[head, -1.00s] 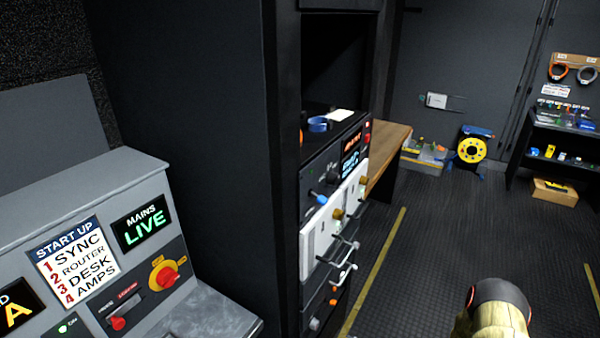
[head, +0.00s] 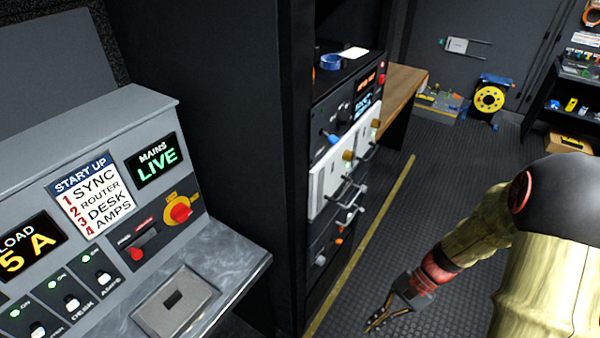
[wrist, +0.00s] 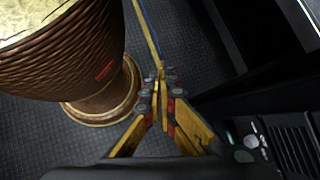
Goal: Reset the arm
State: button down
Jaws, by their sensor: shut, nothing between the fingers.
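My arm comes into the head view from the right, with its gold upper links and a dark joint. My gripper (head: 388,315) hangs low over the dark floor, to the right of the equipment rack. It points down and to the left, and nothing is in it. In the wrist view my gripper (wrist: 161,78) has its yellow and grey fingers together at the tips, with bare floor beyond them.
The grey power desk (head: 235,250) with a red rotary switch (head: 180,211) stands at left. The equipment rack (head: 335,180) has protruding handles. A large brown drum-shaped object (wrist: 70,55) is close to my gripper in the wrist view. The floor (head: 440,200) beyond is clear; a yellow cable reel (head: 489,98) stands at the back.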

jog(key=s+r+n+t+h, duration=0.2)
jog(key=r+n+t+h, duration=0.1)
jog(key=r, duration=1.1)
jog(key=s+r+n+t+h, duration=0.1)
jog(key=r+n+t+h, duration=0.3)
jog(key=r, duration=1)
jog(key=shift+s+n+t+h, duration=0.3)
jog(key=shift+s+n+t, duration=0.05)
jog(key=shift+n+t, duration=0.8)
jog(key=c, duration=2.6)
grip_release()
jog(key=shift+a, duration=0.1)
